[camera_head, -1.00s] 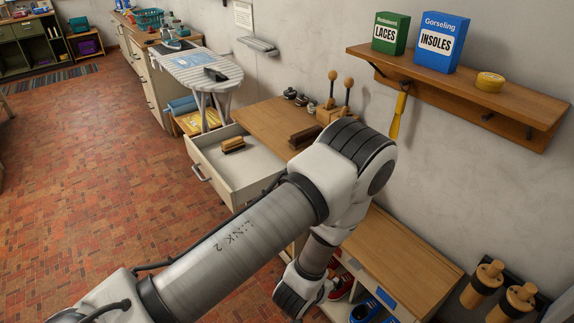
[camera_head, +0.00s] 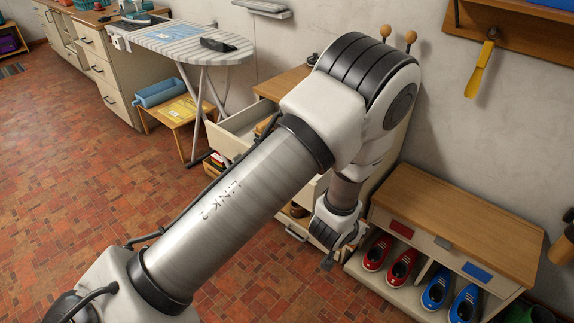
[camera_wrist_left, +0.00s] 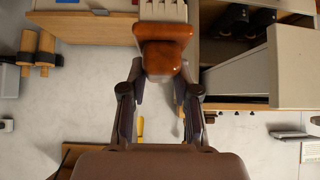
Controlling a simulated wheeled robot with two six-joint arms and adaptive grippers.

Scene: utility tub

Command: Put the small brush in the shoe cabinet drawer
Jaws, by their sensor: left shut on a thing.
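In the left wrist view, a glossy brown brush (camera_wrist_left: 164,35) with pale, ridged bristles sits between the fingertips of my left gripper (camera_wrist_left: 161,72), which is shut on it. In the head view, my left gripper (camera_head: 331,250) hangs at the left end of the low shoe cabinet (camera_head: 455,215), and the brush is hard to make out there. A pulled-out drawer (camera_head: 230,140) shows left of my arm, its inside partly hidden by the arm. A brown item (camera_head: 265,124) shows in it. My right gripper is not seen.
Red shoes (camera_head: 388,256) and blue shoes (camera_head: 450,295) stand below the cabinet's drawer fronts. An ironing board (camera_head: 190,42) stands at the back. A yellow shoehorn (camera_head: 480,68) hangs on the wall. The tiled floor at left is clear.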

